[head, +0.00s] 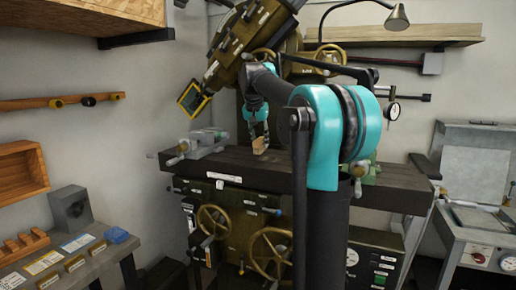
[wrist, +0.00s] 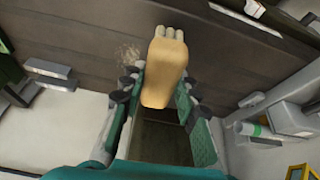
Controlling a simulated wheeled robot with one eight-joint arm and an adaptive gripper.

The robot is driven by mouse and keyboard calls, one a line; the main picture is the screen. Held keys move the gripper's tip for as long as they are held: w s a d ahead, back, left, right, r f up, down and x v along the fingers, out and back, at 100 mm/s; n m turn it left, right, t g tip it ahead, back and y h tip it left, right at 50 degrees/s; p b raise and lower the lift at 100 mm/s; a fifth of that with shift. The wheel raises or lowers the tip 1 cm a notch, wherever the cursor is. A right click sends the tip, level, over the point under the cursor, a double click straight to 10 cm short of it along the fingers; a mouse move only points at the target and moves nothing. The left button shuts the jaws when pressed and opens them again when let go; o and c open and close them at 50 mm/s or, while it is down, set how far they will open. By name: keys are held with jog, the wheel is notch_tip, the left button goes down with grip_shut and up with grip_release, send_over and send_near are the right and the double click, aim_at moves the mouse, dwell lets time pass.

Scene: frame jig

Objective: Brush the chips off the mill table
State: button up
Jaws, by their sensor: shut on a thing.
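My gripper (wrist: 158,92) is shut on a brush (wrist: 165,72) with a tan wooden handle and pale bristle tufts at its far end. In the head view the brush (head: 260,146) hangs just above the dark mill table (head: 222,168), near its middle; I cannot tell whether it touches. The mill table (wrist: 80,30) runs across the upper part of the wrist view. A small patch of thin tan chips (wrist: 128,55) lies on it, just left of the brush. In the head view my arm hides part of the table and no chips can be made out.
A grey vise (head: 200,145) sits at the table's left end. A green fixture (head: 369,172) is at the right, partly behind my arm. The mill head (head: 245,40) with a yellow-framed display (head: 193,100) hangs above. A dial indicator (head: 393,110) stands at the right.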

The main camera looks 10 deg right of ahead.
jog(key=shift+r, duration=1.4)
